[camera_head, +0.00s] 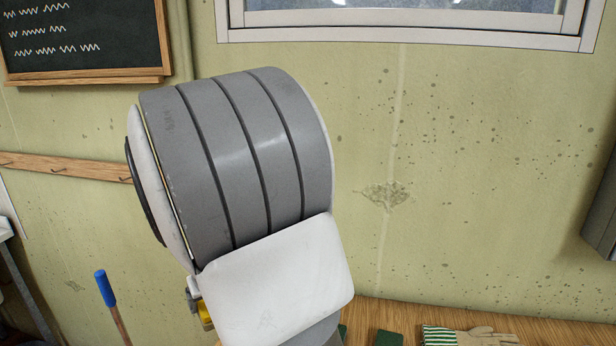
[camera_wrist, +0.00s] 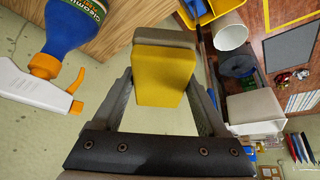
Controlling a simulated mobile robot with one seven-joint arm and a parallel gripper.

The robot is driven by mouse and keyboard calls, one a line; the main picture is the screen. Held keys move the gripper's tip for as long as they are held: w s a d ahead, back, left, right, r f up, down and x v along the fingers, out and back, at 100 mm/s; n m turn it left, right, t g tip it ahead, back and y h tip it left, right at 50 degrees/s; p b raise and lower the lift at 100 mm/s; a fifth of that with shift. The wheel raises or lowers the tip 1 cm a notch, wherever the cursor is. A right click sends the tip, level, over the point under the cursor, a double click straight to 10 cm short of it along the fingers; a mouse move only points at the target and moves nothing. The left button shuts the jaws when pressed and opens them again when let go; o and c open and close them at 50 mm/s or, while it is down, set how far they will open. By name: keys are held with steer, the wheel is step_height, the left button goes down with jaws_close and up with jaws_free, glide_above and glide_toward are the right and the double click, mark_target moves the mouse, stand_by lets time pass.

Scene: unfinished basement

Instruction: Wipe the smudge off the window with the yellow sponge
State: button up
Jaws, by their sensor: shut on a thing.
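My gripper (camera_wrist: 162,84) is shut on the yellow sponge (camera_wrist: 158,66) in the wrist view. The sponge has a grey layer along its far side and sits between the two fingers. In the head view my arm covers most of the gripper, and only a small bit of yellow shows at the arm's lower left. The window (camera_head: 415,38) has a pale frame and is at the top of the head view, cut off by the picture edge. Only a low strip of its glass shows. I cannot make out the smudge clearly. The gripper is well below the window.
A chalkboard (camera_head: 85,38) hangs at upper left, above a wooden hook rail (camera_head: 75,167). A wooden surface (camera_head: 560,329) at lower right bears striped gloves (camera_head: 470,336). A blue spray bottle (camera_wrist: 75,28) with an orange-and-white head is left of the sponge in the wrist view.

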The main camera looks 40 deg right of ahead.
steer(key=w+d+r+m+t+h+p, duration=0.1)
steer(key=w+d+r+t+h, duration=0.25)
steer(key=r, duration=0.75)
steer(key=w+d+r+m+t+p, duration=0.2)
steer(key=w+d+r, duration=0.3)
steer(key=r, duration=0.6)
steer(key=w+d+r+m+t+h+p, duration=0.1)
steer(key=w+d+r+t, duration=0.15)
steer(key=d+r, duration=0.6)
steer(key=s+d+r+m+h+p, duration=0.1)
steer(key=s+d+r+m+h, duration=0.2)
steer(key=r, duration=0.9)
steer(key=s+d+r+m+h+p, duration=0.1)
steer(key=s+d+r+h, duration=0.3)
steer(key=r, duration=0.8)
steer(key=s+d+r+m+h+p, duration=0.15)
steer(key=s+r+h, duration=0.35)
steer(key=r, duration=0.7)
steer(key=shift+t, duration=0.5)
steer(key=shift+w+d+r, duration=0.15)
steer(key=shift+w+d, duration=1.8)
steer(key=shift+d, duration=0.15)
steer(key=shift+w+d+p, duration=0.5)
steer(key=shift+w+d, duration=0.15)
steer(key=shift+d, duration=0.05)
steer(key=shift+s, duration=0.1)
